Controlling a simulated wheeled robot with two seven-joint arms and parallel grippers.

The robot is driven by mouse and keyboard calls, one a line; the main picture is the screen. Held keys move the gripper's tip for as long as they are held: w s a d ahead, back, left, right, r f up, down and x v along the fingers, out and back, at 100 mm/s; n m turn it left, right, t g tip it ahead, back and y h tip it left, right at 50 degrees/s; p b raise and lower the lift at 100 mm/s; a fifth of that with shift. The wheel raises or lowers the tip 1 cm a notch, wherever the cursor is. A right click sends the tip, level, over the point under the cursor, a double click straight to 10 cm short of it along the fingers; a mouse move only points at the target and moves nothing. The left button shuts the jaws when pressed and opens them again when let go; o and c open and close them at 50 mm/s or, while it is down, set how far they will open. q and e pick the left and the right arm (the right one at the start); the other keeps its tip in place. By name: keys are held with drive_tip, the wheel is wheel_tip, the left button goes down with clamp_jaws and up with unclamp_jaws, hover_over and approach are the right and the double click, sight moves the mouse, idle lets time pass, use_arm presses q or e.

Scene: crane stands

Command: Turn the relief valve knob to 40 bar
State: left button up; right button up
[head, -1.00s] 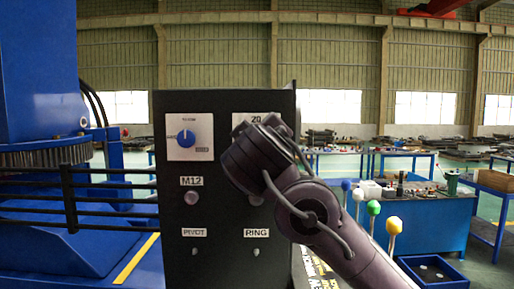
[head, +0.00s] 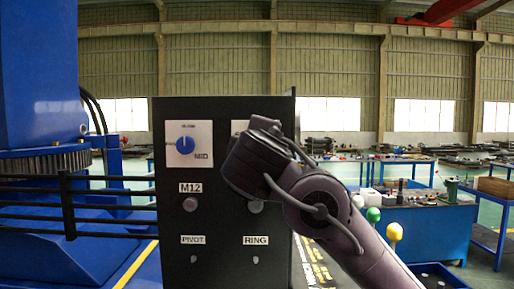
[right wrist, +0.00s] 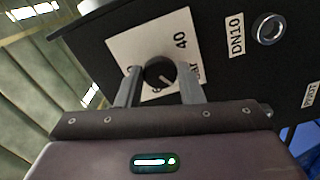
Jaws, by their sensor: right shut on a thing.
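The relief valve knob (right wrist: 158,71) is small, round and dark on a white plate (right wrist: 125,50) marked "40" and, partly hidden, "bar". In the right wrist view my right gripper (right wrist: 160,78) has one finger on each side of the knob and is shut on it. I cannot make out clearly which mark the knob points to. In the head view only the left edge of this plate (head: 237,127) shows, at the upper right of the black panel (head: 222,222); my right wrist covers the knob. My left gripper is not in view.
A blue knob (head: 186,144) on another white plate is at the panel's upper left. Round fittings and labels M12, PIVOT and RING lie below. Green (head: 373,214) and yellow (head: 394,232) ball-topped levers stand right, beside my arm. Blue workbenches are behind.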

drive_tip(key=o, duration=1)
drive_tip(key=shift+c, duration=0.2)
drive_tip(key=s+b, duration=0.3)
drive_tip(key=s, duration=0.4)
drive_tip(key=shift+s, duration=0.4)
